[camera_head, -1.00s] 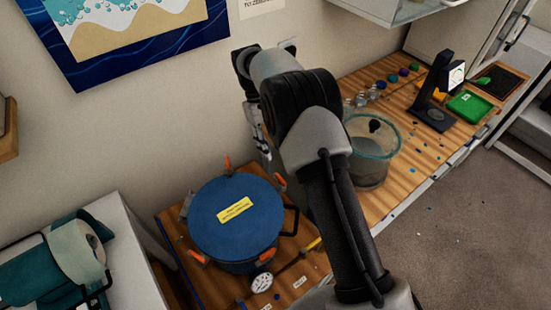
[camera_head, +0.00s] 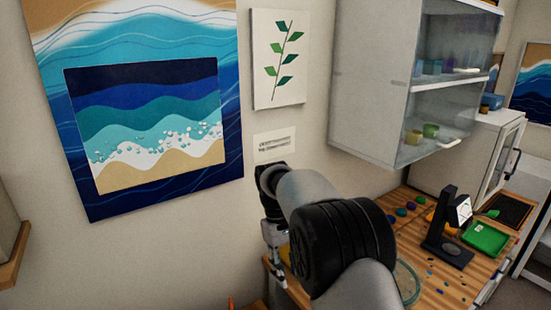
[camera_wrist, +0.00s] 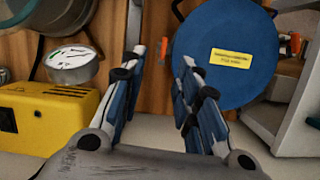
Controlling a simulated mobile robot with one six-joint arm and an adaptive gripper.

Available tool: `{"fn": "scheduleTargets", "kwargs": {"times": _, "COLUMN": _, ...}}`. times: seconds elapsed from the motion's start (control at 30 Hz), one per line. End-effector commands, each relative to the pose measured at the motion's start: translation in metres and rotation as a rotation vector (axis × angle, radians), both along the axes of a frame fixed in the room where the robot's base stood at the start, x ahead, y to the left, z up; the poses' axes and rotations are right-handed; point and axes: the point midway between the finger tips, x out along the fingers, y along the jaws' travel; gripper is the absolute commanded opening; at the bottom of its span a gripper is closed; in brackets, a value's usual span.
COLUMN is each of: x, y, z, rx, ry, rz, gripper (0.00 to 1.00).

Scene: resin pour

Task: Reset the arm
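My gripper (camera_wrist: 157,66) is open in the wrist view, with its two blue-padded fingers spread apart and nothing between them. Wooden worktop shows beyond the gap. In the head view my arm rises from the bottom edge and bends at a black joint. The gripper end hangs down near the wall, and its fingertips are not clear there.
In the head view, a glass-fronted cabinet (camera_head: 370,90) hangs at right, above a bench with a black stand (camera_head: 447,240) and green tray (camera_head: 486,239).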

Motion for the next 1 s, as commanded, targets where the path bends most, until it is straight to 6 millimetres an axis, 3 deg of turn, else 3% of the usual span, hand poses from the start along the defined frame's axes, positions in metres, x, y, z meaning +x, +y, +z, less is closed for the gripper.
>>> {"fn": "scheduleTargets", "kwargs": {"times": 0.03, "x": -0.009, "y": -0.009, "z": 0.024, "rx": 0.011, "ry": -0.036, "rz": -0.024, "gripper": 0.30}}
{"fn": "scheduleTargets", "kwargs": {"times": 0.2, "x": -0.047, "y": -0.034, "z": 0.080, "rx": 0.046, "ry": -0.145, "rz": -0.102, "gripper": 0.30}}
{"fn": "scheduleTargets", "kwargs": {"times": 0.33, "x": -0.085, "y": -0.052, "z": 0.112, "rx": 0.071, "ry": -0.231, "rz": -0.162, "gripper": 0.30}}
{"fn": "scheduleTargets", "kwargs": {"times": 0.5, "x": -0.142, "y": -0.073, "z": 0.138, "rx": 0.105, "ry": -0.341, "rz": -0.242, "gripper": 0.30}}
{"fn": "scheduleTargets", "kwargs": {"times": 0.73, "x": -0.224, "y": -0.094, "z": 0.142, "rx": 0.146, "ry": -0.491, "rz": -0.347, "gripper": 0.30}}
{"fn": "scheduleTargets", "kwargs": {"times": 0.9, "x": -0.275, "y": -0.103, "z": 0.125, "rx": 0.173, "ry": -0.589, "rz": -0.419, "gripper": 0.30}}
{"fn": "scheduleTargets", "kwargs": {"times": 1.0, "x": -0.294, "y": -0.106, "z": 0.113, "rx": 0.185, "ry": -0.632, "rz": -0.448, "gripper": 0.30}}
